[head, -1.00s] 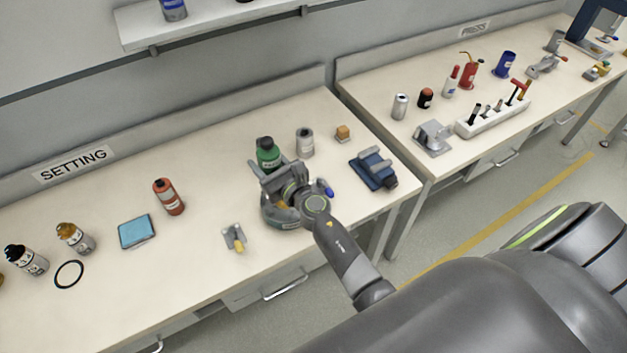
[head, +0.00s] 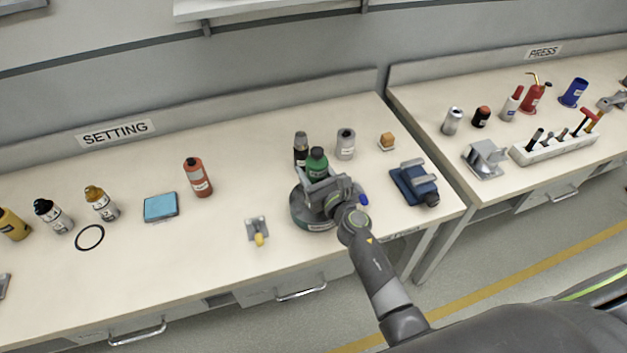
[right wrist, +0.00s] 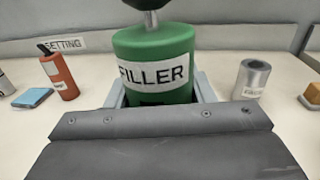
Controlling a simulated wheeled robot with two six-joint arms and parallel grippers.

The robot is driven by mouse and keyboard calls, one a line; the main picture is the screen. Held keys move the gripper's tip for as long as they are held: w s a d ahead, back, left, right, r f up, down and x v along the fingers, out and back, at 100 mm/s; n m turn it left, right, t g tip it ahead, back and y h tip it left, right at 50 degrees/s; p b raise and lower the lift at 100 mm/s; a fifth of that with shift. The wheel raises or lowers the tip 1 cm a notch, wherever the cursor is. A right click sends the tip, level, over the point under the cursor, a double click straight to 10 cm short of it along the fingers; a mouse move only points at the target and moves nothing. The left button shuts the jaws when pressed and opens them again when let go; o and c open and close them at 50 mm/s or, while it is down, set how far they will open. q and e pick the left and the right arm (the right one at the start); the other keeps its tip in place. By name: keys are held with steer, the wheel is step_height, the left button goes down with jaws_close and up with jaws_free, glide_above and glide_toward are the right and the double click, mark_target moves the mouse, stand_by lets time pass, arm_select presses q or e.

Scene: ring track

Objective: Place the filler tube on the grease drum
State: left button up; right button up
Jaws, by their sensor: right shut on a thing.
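The green filler tube (head: 317,165) is upright in my right gripper (head: 322,180), which is shut on it. In the right wrist view the filler tube (right wrist: 152,62) stands between the fingers with its FILLER label facing me; its lower end is hidden. A low, round grey-green drum (head: 303,213) with a label on its front, seemingly the grease drum, is below the gripper on the SETTING bench. The gripper and wrist cover much of its top. I cannot tell whether tube and drum touch. My left gripper is not in view.
A dark-topped bottle (head: 300,141) and a grey can (head: 345,144) stand behind the tube. A blue vise-like fixture (head: 413,186) is to the right. A small bracket (head: 257,229) and a red bottle (head: 197,178) are to the left. The bench front between them is clear.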

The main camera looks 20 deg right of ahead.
step_height(320, 180, down, 3)
steer(key=shift+r+b, duration=0.1)
steer(key=shift+b, duration=0.7)
steer(key=shift+r, duration=0.1)
steer(key=o, duration=1.1)
